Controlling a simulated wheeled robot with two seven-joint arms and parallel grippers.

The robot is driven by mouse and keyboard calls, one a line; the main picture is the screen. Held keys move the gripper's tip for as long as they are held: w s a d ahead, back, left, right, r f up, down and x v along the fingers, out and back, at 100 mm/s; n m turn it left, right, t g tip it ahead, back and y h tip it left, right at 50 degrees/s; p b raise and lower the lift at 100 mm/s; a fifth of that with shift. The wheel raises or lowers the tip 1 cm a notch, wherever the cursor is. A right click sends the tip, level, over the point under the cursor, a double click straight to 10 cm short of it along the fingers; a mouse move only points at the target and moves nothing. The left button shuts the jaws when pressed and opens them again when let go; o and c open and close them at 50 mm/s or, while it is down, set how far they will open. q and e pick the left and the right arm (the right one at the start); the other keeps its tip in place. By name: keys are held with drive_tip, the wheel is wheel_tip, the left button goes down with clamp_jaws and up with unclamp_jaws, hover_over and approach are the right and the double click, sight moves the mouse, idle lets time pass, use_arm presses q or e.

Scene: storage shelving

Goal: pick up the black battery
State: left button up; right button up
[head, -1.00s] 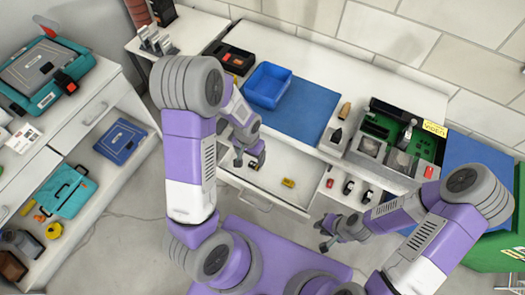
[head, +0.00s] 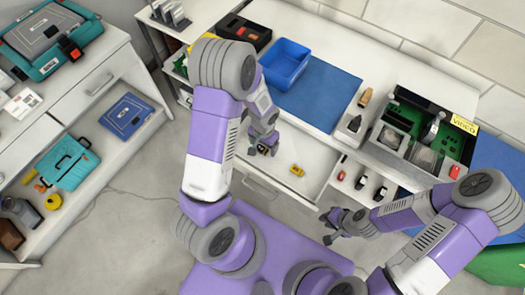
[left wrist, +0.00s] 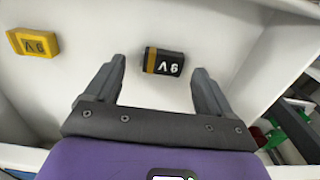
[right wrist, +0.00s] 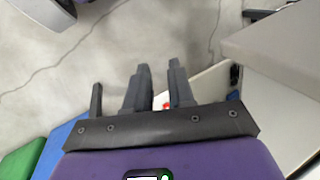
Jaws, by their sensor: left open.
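The black battery (left wrist: 166,62), with a yellow band and white lettering, lies in the open white drawer. In the left wrist view it lies ahead of and between the fingertips of my left gripper (left wrist: 159,66), which is open and empty. In the head view my left gripper (head: 262,143) hangs over the drawer (head: 287,170) and the battery is mostly hidden there. My right gripper (head: 331,227) is in front of the right-hand drawer section, its fingers apart and empty in the right wrist view (right wrist: 159,72).
A yellow battery (head: 297,170) lies right of the black one in the drawer. The drawer walls stand close around. A blue bin (head: 285,62) and blue mat (head: 318,98) are on the counter above. Small items (head: 361,182) lie in the compartment to the right.

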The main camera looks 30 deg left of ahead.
use_arm(q)
drive_tip(key=shift+f, duration=0.65)
drive_tip(key=shift+r, duration=0.1)
drive_tip(key=c, duration=1.1)
